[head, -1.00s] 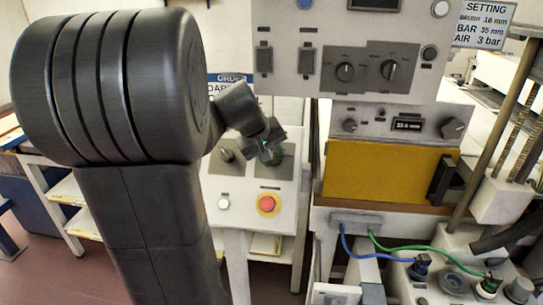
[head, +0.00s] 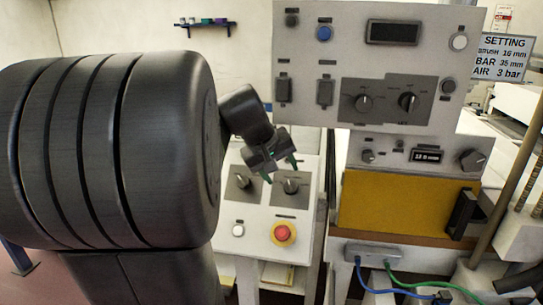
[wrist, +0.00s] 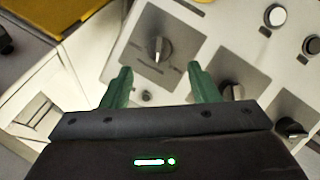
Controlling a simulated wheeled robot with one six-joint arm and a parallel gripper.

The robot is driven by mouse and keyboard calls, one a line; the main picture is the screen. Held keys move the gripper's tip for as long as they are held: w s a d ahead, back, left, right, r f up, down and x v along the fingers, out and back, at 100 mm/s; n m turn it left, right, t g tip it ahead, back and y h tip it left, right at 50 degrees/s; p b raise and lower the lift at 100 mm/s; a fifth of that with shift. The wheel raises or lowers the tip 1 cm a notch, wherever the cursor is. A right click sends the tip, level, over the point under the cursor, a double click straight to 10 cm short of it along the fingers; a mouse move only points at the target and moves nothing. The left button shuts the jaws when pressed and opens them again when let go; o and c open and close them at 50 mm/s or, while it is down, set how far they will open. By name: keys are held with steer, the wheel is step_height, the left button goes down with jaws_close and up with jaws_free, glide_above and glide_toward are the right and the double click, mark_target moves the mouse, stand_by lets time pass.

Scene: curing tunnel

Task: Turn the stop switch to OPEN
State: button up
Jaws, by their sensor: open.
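My gripper (head: 281,170) is open, its green fingertips just above the right rotary switch (head: 291,186) of the low white console (head: 258,232). The switch has a dark knob on a grey plate. The labels are too small to read, so I cannot tell which switch is the stop switch.
A red emergency button (head: 283,233) on yellow and a white button (head: 238,230) sit below the switches. A tall grey panel (head: 340,30) with knobs overhangs at the right, above a yellow panel (head: 390,205). Blue and green hoses run lower right.

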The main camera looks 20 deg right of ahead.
mark_target(288, 184)
steer(key=v, duration=0.7)
steer(key=x, duration=1.4)
steer(key=shift+a+r, duration=0.1)
steer(key=shift+r, duration=0.05)
